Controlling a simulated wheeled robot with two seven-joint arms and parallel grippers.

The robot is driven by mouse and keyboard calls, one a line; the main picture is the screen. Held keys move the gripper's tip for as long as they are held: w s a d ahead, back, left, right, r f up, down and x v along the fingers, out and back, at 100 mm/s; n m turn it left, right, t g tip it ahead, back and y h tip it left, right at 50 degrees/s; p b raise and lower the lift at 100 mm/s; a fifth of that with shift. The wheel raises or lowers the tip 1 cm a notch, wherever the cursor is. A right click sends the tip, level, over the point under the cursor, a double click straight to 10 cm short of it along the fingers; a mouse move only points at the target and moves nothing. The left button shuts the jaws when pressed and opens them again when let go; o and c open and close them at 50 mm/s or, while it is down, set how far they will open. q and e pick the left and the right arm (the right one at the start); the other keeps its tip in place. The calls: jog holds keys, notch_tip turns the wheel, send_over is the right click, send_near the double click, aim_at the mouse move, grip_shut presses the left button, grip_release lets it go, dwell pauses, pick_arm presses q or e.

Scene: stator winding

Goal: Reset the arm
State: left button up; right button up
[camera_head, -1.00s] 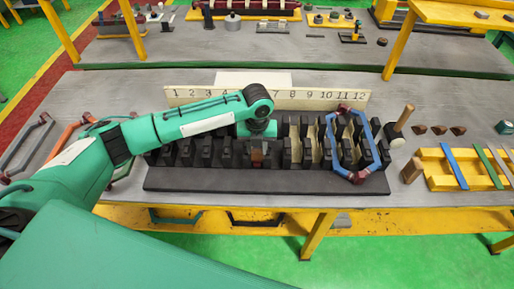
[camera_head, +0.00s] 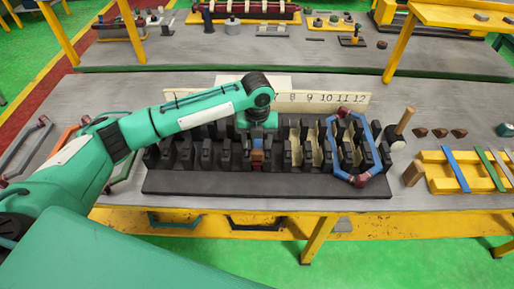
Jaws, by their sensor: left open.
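My left arm reaches in from the left over the black slotted stator block (camera_head: 300,191). My left gripper (camera_head: 257,145) points down over the middle of the block and is open. Its fingertips are largely hard to make out among the dark slot teeth. A small brown-and-blue piece shows just under it; I cannot tell what it is or whether it touches the gripper. A blue hexagonal coil (camera_head: 374,137) with dark red ends sits upright around the block's right part, apart from the gripper. My right gripper is not in view.
A numbered board (camera_head: 335,100) stands behind the block, partly hidden by my arm. A wooden-handled mallet (camera_head: 404,121) and a yellow rack (camera_head: 436,172) with coloured strips stand at the right. More coils (camera_head: 28,145) lie at the left. A second bench (camera_head: 290,52) stands behind.

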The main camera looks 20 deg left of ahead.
pick_arm(q)
notch_tip(320, 180, up, 10)
jog(key=b, duration=0.2)
jog(key=s+d+f+n+t+h, duration=0.1)
jog(key=s+d+f+n+h, duration=0.1)
jog(key=s+d+f+n, duration=0.35)
jog(key=s+d+f+n+t+h, duration=0.1)
jog(key=s+d+f+n+h, duration=0.15)
jog(key=s+f+n, duration=0.55)
jog(key=s+a+f+n+t+y, duration=0.1)
jog(key=s+a+f+n+y, duration=0.15)
jog(key=s+a+n, duration=0.55)
jog(key=s+a+f+n+t+y, duration=0.1)
jog(key=s+a+f+n+y, duration=0.1)
jog(key=s+a+f+n, duration=0.55)
notch_tip(320, 180, down, 28)
jog(key=s+d+n+g, duration=0.2)
jog(key=s, duration=0.1)
jog(key=s+a+f, duration=0.2)
jog(key=s+f, duration=0.7)
jog(key=s+a+f+g, duration=0.1)
jog(key=s+f, duration=0.9)
jog(key=shift+a+m, duration=0.3)
jog(key=shift+a, duration=0.1)
